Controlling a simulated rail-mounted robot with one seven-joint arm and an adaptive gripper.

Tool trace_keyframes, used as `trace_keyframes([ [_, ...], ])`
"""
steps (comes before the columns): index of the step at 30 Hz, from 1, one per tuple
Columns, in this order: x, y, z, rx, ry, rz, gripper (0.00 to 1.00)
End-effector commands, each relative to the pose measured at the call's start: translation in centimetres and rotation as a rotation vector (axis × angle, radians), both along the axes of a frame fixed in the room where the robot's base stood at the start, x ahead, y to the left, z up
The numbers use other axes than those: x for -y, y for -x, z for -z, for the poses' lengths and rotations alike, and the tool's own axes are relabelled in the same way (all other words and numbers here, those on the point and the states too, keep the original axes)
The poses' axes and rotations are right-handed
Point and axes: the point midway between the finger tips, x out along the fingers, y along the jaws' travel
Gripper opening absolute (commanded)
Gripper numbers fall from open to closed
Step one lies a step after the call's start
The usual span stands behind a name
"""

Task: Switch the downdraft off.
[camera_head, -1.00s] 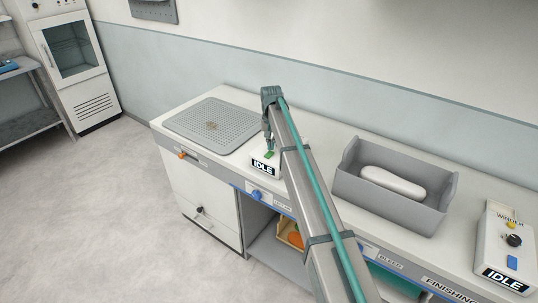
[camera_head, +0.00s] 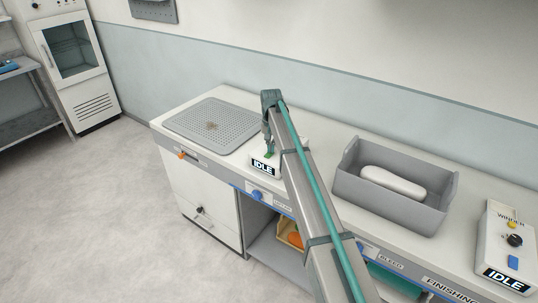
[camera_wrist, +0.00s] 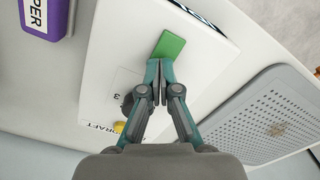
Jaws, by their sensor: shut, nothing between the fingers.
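The downdraft control box (camera_head: 264,167) is white, with a display reading IDLE on its front, and stands on the bench beside the perforated plate. Its green button (camera_wrist: 171,45) shows in the wrist view, with a dark knob (camera_wrist: 127,105), a yellow lamp (camera_wrist: 119,127) and part of a "DRAFT" label. My gripper (camera_wrist: 159,64) is shut and empty, its fingertips at the edge of the green button. I cannot tell whether they touch it. In the head view my gripper (camera_head: 269,150) points down over the box, and my arm hides the box's right part.
The grey perforated plate (camera_head: 190,122) lies left of the box. A grey bin (camera_head: 398,205) holding a white rounded piece (camera_head: 392,181) stands to the right. A winder box (camera_head: 503,250), also reading IDLE, is at far right. A purple labelled thing (camera_wrist: 45,17) shows in the wrist view.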

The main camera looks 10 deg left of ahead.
Motion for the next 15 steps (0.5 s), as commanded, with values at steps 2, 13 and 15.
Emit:
trace_keyframes([
  [2,0.00,0.00,0.14,0.000,0.000,0.000,0.00],
  [13,0.00,0.01,0.64,0.000,0.000,0.000,0.00],
  [15,0.00,0.01,0.74,0.000,0.000,0.000,0.00],
])
